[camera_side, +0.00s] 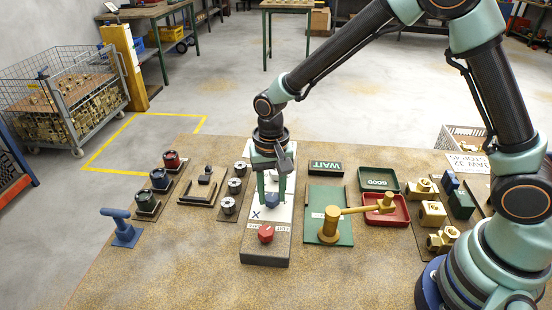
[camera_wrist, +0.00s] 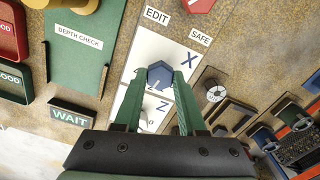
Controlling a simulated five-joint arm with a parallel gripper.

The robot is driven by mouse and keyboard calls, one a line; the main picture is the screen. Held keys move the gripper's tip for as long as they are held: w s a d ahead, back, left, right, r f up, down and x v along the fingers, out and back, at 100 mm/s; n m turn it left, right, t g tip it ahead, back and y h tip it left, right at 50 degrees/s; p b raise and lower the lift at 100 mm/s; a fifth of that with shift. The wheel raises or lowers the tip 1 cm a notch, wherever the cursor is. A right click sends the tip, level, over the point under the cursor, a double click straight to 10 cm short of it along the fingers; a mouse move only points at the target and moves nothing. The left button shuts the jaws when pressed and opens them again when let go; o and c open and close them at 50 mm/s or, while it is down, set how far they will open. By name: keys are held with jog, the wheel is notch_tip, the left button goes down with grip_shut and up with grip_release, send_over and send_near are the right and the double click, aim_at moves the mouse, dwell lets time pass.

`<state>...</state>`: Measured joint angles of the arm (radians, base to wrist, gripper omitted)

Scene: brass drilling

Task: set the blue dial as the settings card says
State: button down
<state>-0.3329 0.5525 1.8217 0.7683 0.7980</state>
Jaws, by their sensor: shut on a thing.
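The blue dial (camera_wrist: 160,75) is six-sided and sits on a white panel marked X and Z (camera_wrist: 196,64). It shows small between the fingers in the side view (camera_side: 271,200). My gripper (camera_wrist: 157,80) points down, with its green fingers shut on the dial's two sides; it also shows in the side view (camera_side: 272,198). A pale mark is on the dial's near edge in the wrist view; its exact setting is hard to read. A white printed card (camera_side: 468,162) lies at the right in the side view; its text is too small to read surely.
A red knob (camera_side: 266,233) stands on the same block, at the EDIT and SAFE labels. Left are grey round fixtures (camera_side: 234,186) and a blue-handled stand (camera_side: 122,228).

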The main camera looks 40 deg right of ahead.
aim_at(272, 197)
jog(key=shift+w+m, duration=0.1)
jog(key=shift+m, duration=1.5)
jog(key=shift+c, duration=2.4)
grip_release()
notch_tip(272, 197, up, 12)
jog(key=shift+d+r, duration=0.1)
jog(key=shift+r, duration=0.05)
jog(key=s+d+r+n+t, duration=0.5)
jog(key=s+d+r+n, duration=0.2)
jog(key=s+d, duration=0.4)
jog(key=d+n, duration=0.1)
jog(key=d, duration=0.1)
jog(key=shift+s+d+n+t, duration=0.3)
